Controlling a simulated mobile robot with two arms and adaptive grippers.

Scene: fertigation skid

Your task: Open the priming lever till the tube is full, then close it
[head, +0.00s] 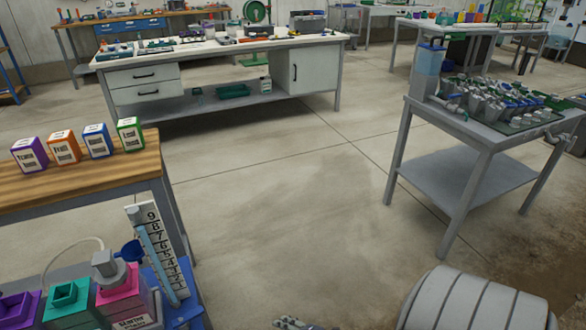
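A calibration tube (158,258) stands at the lower left against a white scale board (150,219) with black numbers. The tube looks pale blue along its length; I cannot make out a liquid level. A dark blue lever-like handle (131,250) sits just left of the tube, beside a grey pump head (109,267). I cannot tell whether this is the priming lever or how it is set. The tips of a gripper, which seems to be my right one (291,322), show at the bottom edge, well right of the tube and touching nothing visible. My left gripper is out of view.
Pink (126,300), teal (69,304) and purple (20,310) containers stand left of the tube. A wooden table (90,181) with several coloured boxes is behind them. A grey cart (470,130) with fittings stands at right. The middle floor is clear.

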